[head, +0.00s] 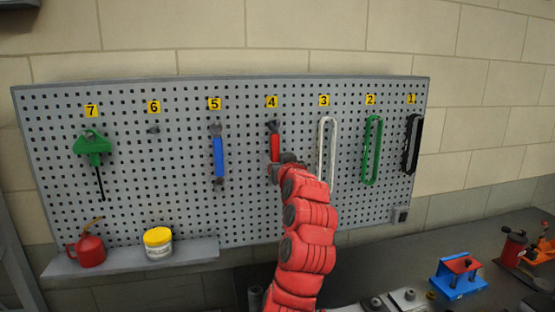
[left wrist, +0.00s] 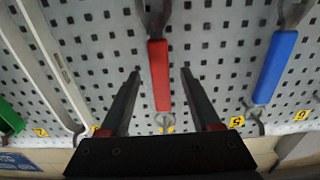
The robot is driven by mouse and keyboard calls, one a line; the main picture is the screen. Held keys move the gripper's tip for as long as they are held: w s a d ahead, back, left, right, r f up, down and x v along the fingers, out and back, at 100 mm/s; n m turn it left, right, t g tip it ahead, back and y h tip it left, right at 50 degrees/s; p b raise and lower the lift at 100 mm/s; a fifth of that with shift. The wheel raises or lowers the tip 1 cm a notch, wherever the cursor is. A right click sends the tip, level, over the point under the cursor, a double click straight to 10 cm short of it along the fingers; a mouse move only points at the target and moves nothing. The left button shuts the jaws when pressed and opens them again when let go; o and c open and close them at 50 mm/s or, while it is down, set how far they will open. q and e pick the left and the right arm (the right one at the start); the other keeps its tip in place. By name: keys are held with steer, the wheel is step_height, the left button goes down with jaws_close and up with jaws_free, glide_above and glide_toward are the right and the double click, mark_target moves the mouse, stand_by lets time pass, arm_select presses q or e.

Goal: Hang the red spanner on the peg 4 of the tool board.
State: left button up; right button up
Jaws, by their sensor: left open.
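The red spanner (head: 275,146) hangs flat against the tool board (head: 180,205), just under the yellow number 4 label (head: 271,102). My left gripper (head: 289,159) is in front of the board at the spanner's lower part, and my red arm hides what lies below. In the left wrist view the red spanner (left wrist: 160,75) runs between the two dark fingers of my left gripper (left wrist: 160,78). The fingers are apart, one on each side of the red handle, with a gap on both sides. Peg 4 itself is hidden or too small to make out. My right gripper is not in view.
A blue spanner (head: 218,155) hangs under 5, left of the red one. A white loop-shaped tool (head: 333,150) hangs under 3, close on the right. Peg 6 (head: 153,130) is bare. A shelf (head: 120,262) holds a red oil can (head: 91,250) and a yellow-lidded tub (head: 158,243).

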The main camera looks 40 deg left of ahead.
arm_select(q)
steer(key=b+v, duration=0.1)
steer(key=v, duration=1.6)
steer(key=shift+s+b, duration=0.25)
steer(key=shift+b, duration=0.05)
steer(key=shift+d+f, duration=0.1)
steer(key=shift+d, duration=0.05)
